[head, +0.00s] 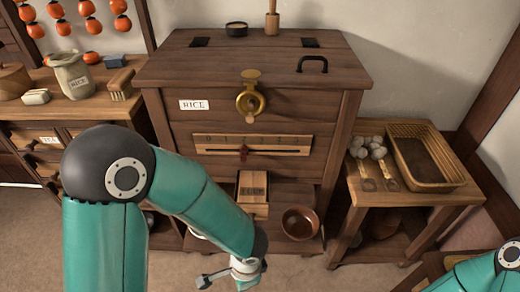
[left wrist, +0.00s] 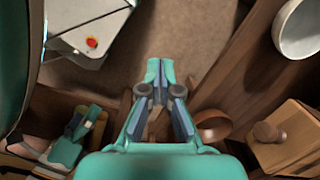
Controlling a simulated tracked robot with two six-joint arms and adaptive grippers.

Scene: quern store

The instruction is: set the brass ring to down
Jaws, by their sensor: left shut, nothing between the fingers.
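The brass ring (head: 239,103) is on the upper front of the dark wooden chest (head: 330,115), just below a small brass plate (head: 251,75) at the lid's edge. It faces me, with a small pale tip at its bottom; I cannot tell its exact setting. My left gripper (head: 205,280) is low in front of the chest, well below the ring and apart from it. In the left wrist view its fingers (left wrist: 160,75) are together with nothing between them. The ring does not show in that view. Only a part of my right arm shows, at the bottom right of the head view.
Below the ring are a slider scale (head: 285,144) with a red marker, a wooden box (head: 252,196) and a brown bowl (head: 300,223). A side table (head: 432,200) with a basket (head: 450,185) stands right; a counter (head: 75,105) with a sack (head: 72,78) stands left.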

